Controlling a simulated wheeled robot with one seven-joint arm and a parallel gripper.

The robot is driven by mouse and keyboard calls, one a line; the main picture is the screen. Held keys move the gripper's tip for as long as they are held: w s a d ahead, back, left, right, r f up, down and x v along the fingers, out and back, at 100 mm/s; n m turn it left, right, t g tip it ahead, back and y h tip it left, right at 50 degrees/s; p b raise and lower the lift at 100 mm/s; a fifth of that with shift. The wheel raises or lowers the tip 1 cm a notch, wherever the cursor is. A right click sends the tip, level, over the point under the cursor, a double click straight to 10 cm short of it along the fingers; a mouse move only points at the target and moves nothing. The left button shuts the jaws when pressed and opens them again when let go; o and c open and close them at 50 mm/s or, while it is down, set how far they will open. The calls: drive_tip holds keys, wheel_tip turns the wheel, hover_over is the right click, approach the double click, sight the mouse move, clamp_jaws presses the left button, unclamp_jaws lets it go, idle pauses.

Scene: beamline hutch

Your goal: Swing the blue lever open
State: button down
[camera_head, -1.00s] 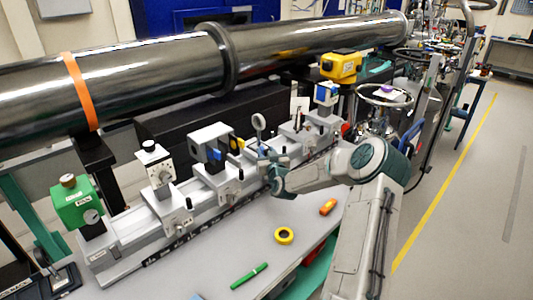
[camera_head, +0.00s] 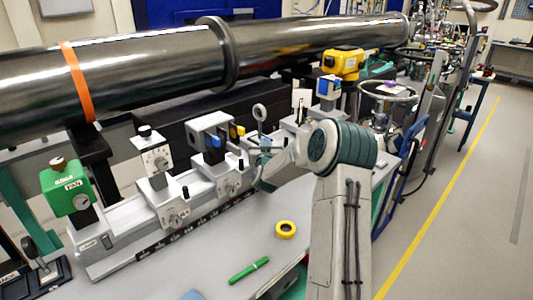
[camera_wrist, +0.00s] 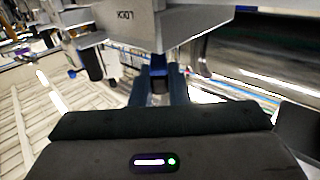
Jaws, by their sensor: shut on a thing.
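In the head view, my gripper (camera_head: 262,168) is at the rail's front side, by a carriage near the middle of the bench. The lever is hard to make out there, partly hidden by the gripper and wrist.
A long steel pipe (camera_head: 120,80) runs behind the rail. Carriages, including a grey box (camera_head: 208,127), and a green unit (camera_head: 66,187) stand along the rail. A yellow device (camera_head: 343,62) stands farther back.

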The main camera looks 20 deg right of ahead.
drive_tip(key=shift+w+a+f+m+g+h+b, duration=0.1)
drive_tip(key=shift+a+m+g+h+b, duration=0.2)
drive_tip(key=shift+m+g+h+b, duration=0.5)
drive_tip(key=shift+h, duration=0.3)
drive_tip(key=c, duration=1.4)
unclamp_jaws()
drive_tip(key=shift+r, duration=0.25)
wheel_tip(320, 180, up, 4)
drive_tip(key=s+d+r+b, duration=0.2)
drive_tip(key=s+d+r, duration=0.4)
drive_tip(key=s+d, duration=0.2)
drive_tip(key=shift+s+r, duration=0.25)
drive_tip(key=shift+r, duration=0.05)
